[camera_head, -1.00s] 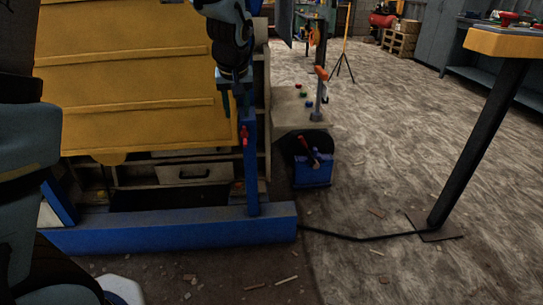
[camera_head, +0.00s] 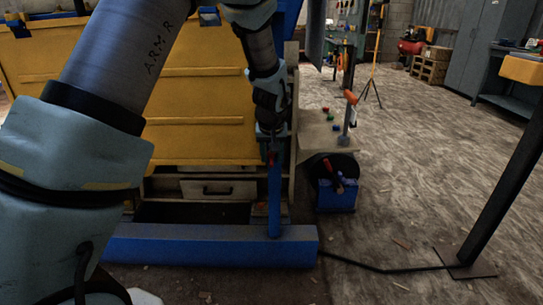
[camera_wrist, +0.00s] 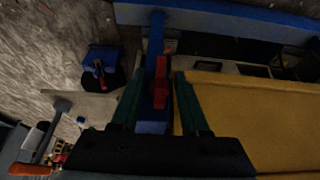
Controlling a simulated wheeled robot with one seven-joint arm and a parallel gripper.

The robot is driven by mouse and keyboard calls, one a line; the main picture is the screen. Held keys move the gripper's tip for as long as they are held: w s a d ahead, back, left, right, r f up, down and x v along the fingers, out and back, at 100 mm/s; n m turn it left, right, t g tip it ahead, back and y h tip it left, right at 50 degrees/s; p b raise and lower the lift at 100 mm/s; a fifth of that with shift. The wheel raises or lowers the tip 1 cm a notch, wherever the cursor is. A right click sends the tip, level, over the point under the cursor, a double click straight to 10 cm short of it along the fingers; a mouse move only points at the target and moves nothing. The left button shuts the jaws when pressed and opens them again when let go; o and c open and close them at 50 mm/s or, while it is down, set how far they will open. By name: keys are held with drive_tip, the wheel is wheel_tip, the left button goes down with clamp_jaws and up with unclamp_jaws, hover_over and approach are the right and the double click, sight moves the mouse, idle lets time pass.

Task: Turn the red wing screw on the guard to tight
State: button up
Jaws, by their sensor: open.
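The red wing screw (camera_head: 271,158) sits on the blue upright post (camera_head: 274,200) at the right edge of the yellow guard (camera_head: 190,90). In the wrist view the red wing screw (camera_wrist: 159,92) stands upright between the two green fingers of my gripper (camera_wrist: 158,78). The fingers are apart, one on each side of it, and I see gaps beside the screw. In the head view my gripper (camera_head: 272,138) is just above the screw, its fingers partly hidden against the post. Whether a finger touches the screw cannot be told.
A blue beam (camera_head: 210,245) runs along the floor at the front. A black cable (camera_head: 385,269) crosses the floor. The floor farther right is mostly open.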

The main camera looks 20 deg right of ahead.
clamp_jaws()
idle(0.3)
idle(0.3)
